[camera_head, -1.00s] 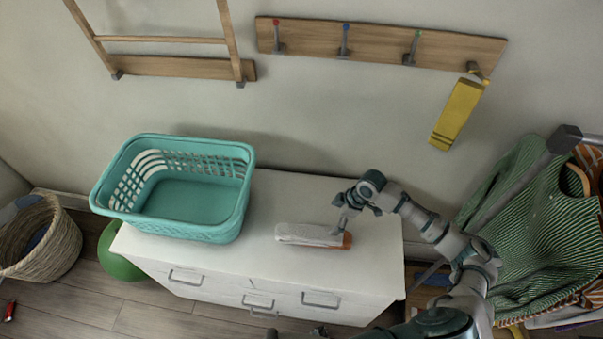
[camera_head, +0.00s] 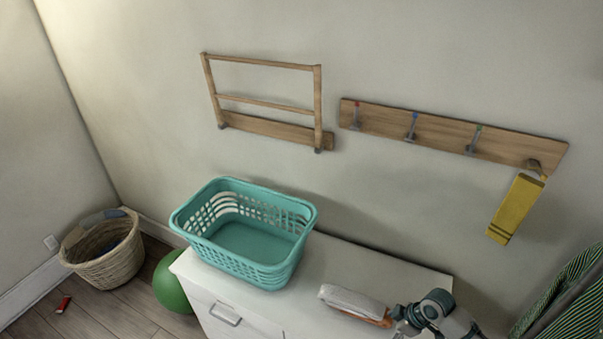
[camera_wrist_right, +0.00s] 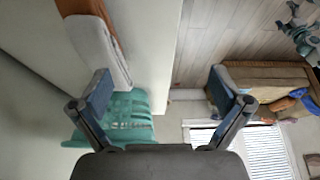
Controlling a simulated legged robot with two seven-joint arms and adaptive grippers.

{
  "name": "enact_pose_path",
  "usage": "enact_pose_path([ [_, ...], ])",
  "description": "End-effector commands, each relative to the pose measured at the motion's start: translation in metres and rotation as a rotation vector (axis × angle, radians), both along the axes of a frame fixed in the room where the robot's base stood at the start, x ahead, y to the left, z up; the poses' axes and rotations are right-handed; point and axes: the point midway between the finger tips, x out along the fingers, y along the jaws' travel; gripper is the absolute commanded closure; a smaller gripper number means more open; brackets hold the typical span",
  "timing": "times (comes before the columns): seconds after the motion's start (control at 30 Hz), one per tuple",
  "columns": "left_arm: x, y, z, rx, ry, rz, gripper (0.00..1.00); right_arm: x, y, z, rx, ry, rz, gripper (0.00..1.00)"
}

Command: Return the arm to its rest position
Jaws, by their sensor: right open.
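My right gripper (camera_head: 402,318) is in the lower right of the head view, at the right end of a grey-white and orange bundle (camera_head: 352,299) lying on the white cabinet. In the right wrist view the gripper (camera_wrist_right: 162,88) shows its two fingers wide apart with nothing between them. The bundle (camera_wrist_right: 103,50) is beside the left finger there. From the head view I cannot tell whether the gripper touches it. My left gripper is not in view.
A teal basket (camera_head: 280,272) stands on the white cabinet (camera_head: 320,258). A wicker basket (camera_head: 112,268) and green ball (camera_head: 172,285) are on the floor to the left. A yellow item (camera_head: 516,208) hangs from the wall rack (camera_head: 440,125). Striped clothes (camera_head: 570,285) are at right.

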Motion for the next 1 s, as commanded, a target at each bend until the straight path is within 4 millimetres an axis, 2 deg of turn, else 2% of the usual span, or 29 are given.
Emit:
enact_pose_path([
  [0.07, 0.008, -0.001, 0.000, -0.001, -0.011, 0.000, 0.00, -0.001, 0.002, 0.000, -0.001, 0.001, 0.001, 0.00],
  [0.23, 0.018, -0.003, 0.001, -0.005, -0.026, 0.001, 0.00, -0.017, 0.028, -0.018, -0.003, 0.004, -0.004, 0.00],
  [0.57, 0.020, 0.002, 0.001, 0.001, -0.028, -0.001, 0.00, -0.062, 0.074, -0.052, 0.018, -0.002, -0.088, 0.00],
  [0.8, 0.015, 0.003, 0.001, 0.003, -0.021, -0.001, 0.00, -0.109, 0.101, -0.070, 0.038, -0.004, -0.299, 0.00],
  [1.0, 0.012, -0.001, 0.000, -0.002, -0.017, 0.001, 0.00, -0.150, 0.095, -0.076, 0.021, 0.012, -0.558, 0.00],
])
